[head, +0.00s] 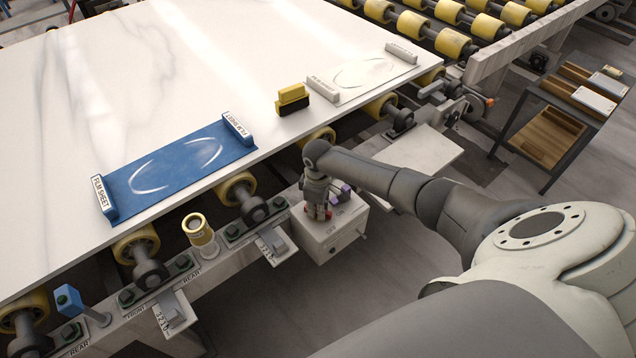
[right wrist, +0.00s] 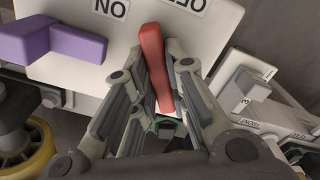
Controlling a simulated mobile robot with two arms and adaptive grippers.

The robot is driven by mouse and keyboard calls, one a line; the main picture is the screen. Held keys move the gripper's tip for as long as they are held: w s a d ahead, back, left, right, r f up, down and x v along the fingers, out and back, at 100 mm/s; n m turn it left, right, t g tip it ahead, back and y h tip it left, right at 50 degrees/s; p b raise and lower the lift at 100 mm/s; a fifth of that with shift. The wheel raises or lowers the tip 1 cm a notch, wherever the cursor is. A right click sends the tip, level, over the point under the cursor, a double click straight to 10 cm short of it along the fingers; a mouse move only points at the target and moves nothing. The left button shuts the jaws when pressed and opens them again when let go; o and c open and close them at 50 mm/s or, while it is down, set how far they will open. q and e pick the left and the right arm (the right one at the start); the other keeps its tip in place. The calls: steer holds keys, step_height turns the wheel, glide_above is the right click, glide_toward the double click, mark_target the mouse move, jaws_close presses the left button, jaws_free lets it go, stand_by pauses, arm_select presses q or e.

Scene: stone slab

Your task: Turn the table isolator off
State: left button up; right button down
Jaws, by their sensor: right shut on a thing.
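The table isolator is a white box (head: 330,240) under the slab's front edge, with a red handle (right wrist: 151,62) and ON and OFF labels on its face. My right gripper (head: 317,208) is at this box, pointing down. In the right wrist view its fingers (right wrist: 150,85) are shut on the red handle, one on each side. The handle's free end shows between the ON label (right wrist: 112,8) and the OFF label (right wrist: 186,5). My left gripper is not in view.
A purple lever (right wrist: 55,45) sits close beside the isolator. The white stone slab (head: 90,130) on yellow rollers carries a blue film sheet (head: 180,172) and a yellow-black block (head: 292,99). Small levers marked FRONT and REAR line the rail. A cart (head: 550,125) stands at right.

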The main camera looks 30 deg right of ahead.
steer(key=m+p, duration=0.2)
steer(key=m, duration=0.1)
steer(key=shift+a+r, duration=0.1)
steer(key=shift+r, duration=0.05)
steer(key=shift+m+p, duration=0.95)
steer(key=shift+m, duration=0.65)
steer(key=c, duration=1.4)
jaws_free()
steer(key=shift+c, duration=0.2)
step_height(320, 180, up, 12)
